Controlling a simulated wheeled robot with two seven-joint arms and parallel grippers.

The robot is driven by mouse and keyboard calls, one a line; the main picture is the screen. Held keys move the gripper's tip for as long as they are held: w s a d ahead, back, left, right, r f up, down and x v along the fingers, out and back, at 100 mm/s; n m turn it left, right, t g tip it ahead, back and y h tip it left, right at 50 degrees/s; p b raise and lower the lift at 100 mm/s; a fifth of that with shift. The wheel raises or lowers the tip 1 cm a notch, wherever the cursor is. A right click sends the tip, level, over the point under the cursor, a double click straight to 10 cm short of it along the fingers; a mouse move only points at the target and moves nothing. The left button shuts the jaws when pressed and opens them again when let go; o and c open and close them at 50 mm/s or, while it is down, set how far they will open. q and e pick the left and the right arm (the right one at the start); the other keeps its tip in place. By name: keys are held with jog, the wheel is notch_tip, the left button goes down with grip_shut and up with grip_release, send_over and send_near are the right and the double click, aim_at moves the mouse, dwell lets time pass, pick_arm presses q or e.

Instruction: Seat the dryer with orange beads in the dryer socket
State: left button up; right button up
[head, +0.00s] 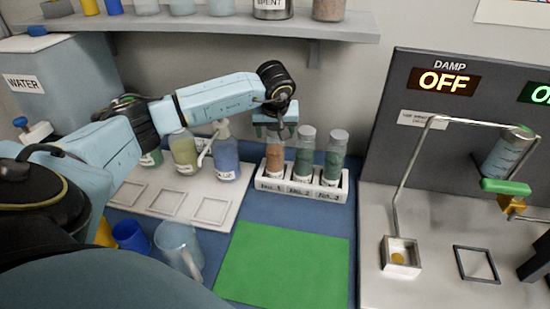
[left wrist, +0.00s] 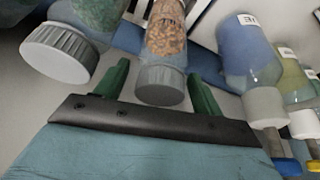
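The dryer with orange beads (head: 275,163) stands upright in the slot at the left end of a white rack (head: 262,186). Its upper end is hidden by my left gripper (head: 274,134), which is directly above it. In the left wrist view the dryer's orange beads (left wrist: 166,40) and grey cap (left wrist: 161,86) show. The green fingers of my left gripper (left wrist: 160,90) stand apart on either side of the cap, with gaps visible. A square cup-like fitting (head: 401,252) with a thin tube stands on the bench at right; I cannot tell if it is the dryer socket. My right gripper is not in view.
Two dryers with green beads, one in the middle slot (head: 304,157) and one in the right slot (head: 334,162), stand close beside it. A blue bottle (head: 225,160) is just left of the rack. A shelf (head: 200,26) hangs above. The green mat (head: 282,262) is clear.

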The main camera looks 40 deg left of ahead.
pick_arm(q)
jog(key=c, duration=1.4)
jog(key=shift+r, duration=0.1)
